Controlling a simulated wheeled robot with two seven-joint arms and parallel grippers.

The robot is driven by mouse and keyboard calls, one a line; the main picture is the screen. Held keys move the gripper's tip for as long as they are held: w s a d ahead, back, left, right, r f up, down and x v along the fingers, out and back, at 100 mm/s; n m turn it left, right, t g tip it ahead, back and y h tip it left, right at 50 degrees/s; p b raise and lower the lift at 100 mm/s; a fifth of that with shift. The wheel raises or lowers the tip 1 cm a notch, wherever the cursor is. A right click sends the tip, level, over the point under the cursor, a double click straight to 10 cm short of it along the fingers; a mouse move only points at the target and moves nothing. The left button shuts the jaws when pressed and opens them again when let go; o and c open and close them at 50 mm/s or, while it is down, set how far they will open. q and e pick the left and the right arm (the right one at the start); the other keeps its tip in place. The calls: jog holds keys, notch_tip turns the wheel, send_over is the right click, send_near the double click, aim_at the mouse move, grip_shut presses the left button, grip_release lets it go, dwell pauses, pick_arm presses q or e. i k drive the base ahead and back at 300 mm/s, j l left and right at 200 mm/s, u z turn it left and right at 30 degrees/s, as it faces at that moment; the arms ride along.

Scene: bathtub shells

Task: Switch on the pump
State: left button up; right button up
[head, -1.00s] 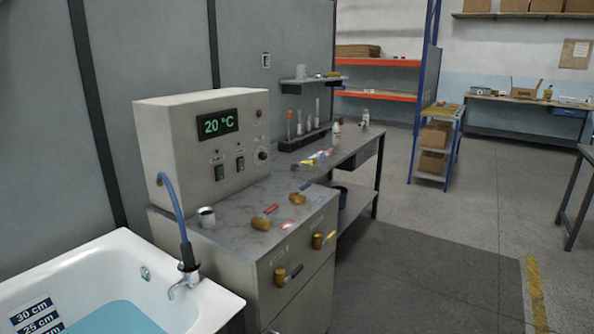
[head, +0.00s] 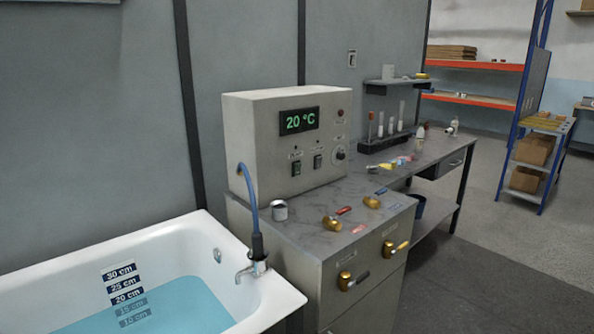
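The pump control box (head: 288,140) is a beige metal unit on the grey marbled top of a cabinet. Its display (head: 299,121) reads 20 °C in green. Below the display are two dark rocker switches, a left one (head: 296,168) and a right one (head: 318,162), with small labels too small to read. A round knob (head: 340,154) and a dark red lamp (head: 340,112) are at the right of the panel. A blue hose (head: 251,200) runs from the box to the tap (head: 254,268) on the bathtub. Neither gripper is in view.
The white bathtub (head: 285,298) holds blue water, with a depth scale (head: 122,285) on its wall. Brass valves (head: 332,223) with coloured handles and a metal cup (head: 279,211) are on the cabinet top. Floor (head: 480,285) at the right is clear.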

aim_at(297, 167)
jog(key=i+l+u, duration=0.3)
jog(key=i+l, duration=0.2)
jog(key=l, duration=0.15)
jog(key=i+l+u, duration=0.3)
jog(key=i+l, duration=0.15)
jog(key=l, duration=0.25)
